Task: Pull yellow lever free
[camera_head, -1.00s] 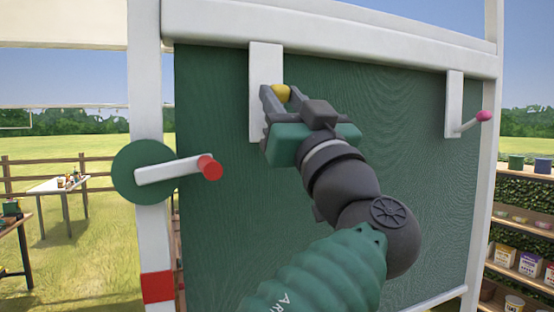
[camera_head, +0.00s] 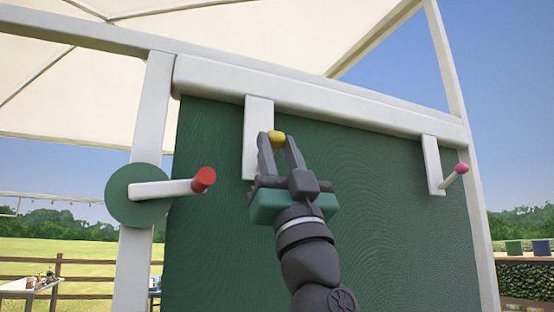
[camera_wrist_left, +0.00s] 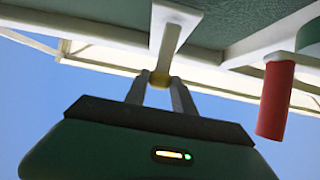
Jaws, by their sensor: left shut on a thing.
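The yellow lever knob (camera_head: 276,138) sits in front of a white bracket (camera_head: 259,112) on the green board. My left gripper (camera_head: 277,143) reaches up from below with its fingers on either side of the knob and is shut on it. In the left wrist view the yellow knob (camera_wrist_left: 160,79) shows between the two fingertips (camera_wrist_left: 160,84), with a white bar rising behind it. Most of the lever's arm is hidden behind the gripper. My right gripper is not in view.
A white crank with a red handle (camera_head: 203,179) on a green disc (camera_head: 124,197) sticks out to the left; the red handle also shows in the wrist view (camera_wrist_left: 276,98). A pink-tipped lever (camera_head: 461,169) is on the right bracket. A white beam (camera_head: 320,95) runs above.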

